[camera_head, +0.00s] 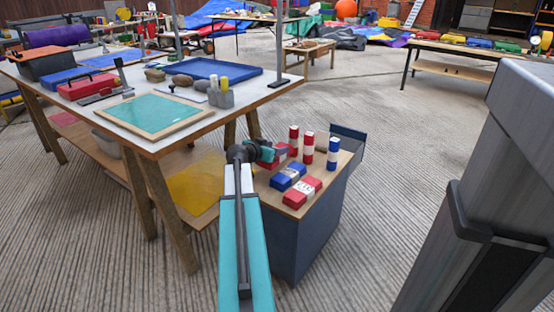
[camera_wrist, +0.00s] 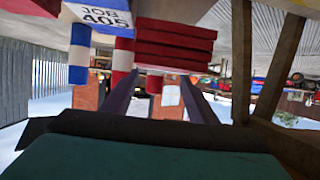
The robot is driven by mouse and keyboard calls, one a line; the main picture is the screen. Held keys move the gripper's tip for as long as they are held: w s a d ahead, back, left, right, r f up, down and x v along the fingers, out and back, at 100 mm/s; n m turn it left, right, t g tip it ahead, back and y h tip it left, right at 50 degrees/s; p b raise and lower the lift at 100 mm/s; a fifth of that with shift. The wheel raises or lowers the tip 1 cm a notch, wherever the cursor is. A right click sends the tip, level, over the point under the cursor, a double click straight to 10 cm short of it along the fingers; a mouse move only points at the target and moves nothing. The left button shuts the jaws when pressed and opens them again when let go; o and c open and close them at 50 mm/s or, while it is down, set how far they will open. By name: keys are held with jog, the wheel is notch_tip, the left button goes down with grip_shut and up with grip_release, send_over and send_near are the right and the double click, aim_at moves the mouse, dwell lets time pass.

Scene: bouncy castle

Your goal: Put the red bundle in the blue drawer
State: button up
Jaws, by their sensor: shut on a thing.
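My gripper (camera_head: 272,152) is over the back left part of the cabinet top. It is shut on a red bundle (camera_head: 281,156), which shows in the wrist view as a red layered block (camera_wrist: 175,42) at the fingertips (camera_wrist: 160,82). I cannot tell whether the bundle still touches the top. Another red bundle (camera_head: 302,193) with a white band lies at the front of the top, next to a blue bundle (camera_head: 288,177). The blue drawer (camera_head: 348,134) sticks out at the cabinet's far right side, open. Its inside is mostly hidden.
Two red-and-white rolls (camera_head: 308,148) and a blue-and-white roll (camera_head: 333,153) stand upright close to the right of my gripper. The cabinet (camera_head: 306,235) stands beside a large worktable (camera_head: 190,120) on the left. Concrete floor is free on the right.

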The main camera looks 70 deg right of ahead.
jog(key=shift+f+b, duration=0.95)
jog(key=shift+f, duration=1.55)
jog(key=shift+f, duration=0.1)
jog(key=o, duration=0.9)
jog(key=shift+c, duration=0.2)
jog(key=p+v, duration=0.2)
jog(key=v, duration=1)
jog(key=shift+p, duration=0.35)
jog(key=shift+c, duration=0.2)
